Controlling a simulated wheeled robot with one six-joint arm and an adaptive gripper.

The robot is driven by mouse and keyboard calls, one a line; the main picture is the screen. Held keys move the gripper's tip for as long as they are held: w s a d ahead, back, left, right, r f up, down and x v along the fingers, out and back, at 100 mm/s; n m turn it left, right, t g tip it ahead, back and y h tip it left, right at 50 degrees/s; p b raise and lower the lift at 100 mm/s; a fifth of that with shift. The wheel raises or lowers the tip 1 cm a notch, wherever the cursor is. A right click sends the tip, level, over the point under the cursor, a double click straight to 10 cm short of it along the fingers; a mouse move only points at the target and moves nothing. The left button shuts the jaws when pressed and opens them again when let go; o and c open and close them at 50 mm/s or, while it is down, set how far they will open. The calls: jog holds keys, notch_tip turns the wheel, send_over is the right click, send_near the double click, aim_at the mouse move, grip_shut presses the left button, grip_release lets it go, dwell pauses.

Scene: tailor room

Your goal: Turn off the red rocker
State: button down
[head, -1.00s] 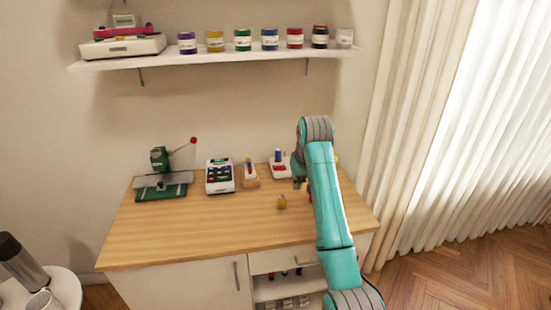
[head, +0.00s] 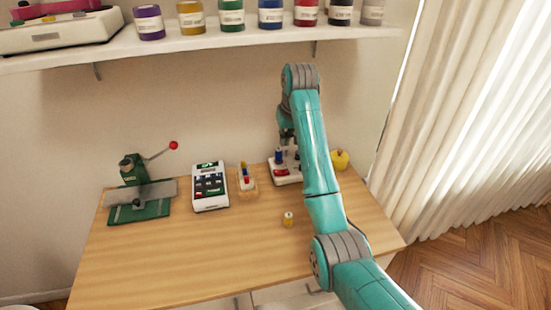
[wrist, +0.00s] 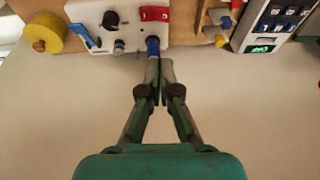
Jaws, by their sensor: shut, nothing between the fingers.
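The red rocker (head: 281,172) is on the front of a small white device (head: 292,180) at the back right of the wooden table. In the wrist view the red rocker (wrist: 154,14) lies near the top, on the white device (wrist: 95,12). A blue post (wrist: 152,46) stands on the device between the rocker and my fingertips. My gripper (wrist: 161,62) is shut and empty, its tips close to the blue post; I cannot tell whether they touch. In the head view my arm hides the device's right part, and my gripper (head: 288,136) is above and behind it.
A yellow spool (head: 340,160) is right of the device. A small wooden stand (head: 247,186), a keypad terminal (head: 210,188) and a green press (head: 140,198) are to its left. The shelf (head: 200,48) hangs above.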

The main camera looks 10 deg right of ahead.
aim_at(277, 171)
dwell(0.3)
jog(key=x, duration=0.8)
jog(key=s+x, duration=0.1)
jog(key=x, duration=0.4)
jog(key=shift+a+f, duration=0.15)
jog(key=shift+a, duration=0.05)
jog(key=shift+f, duration=0.4)
jog(key=shift+a+f, duration=0.1)
jog(key=shift+a, duration=0.05)
jog(key=shift+a+f+h, duration=0.15)
jog(key=shift+h, duration=0.15)
jog(key=shift+d, duration=0.25)
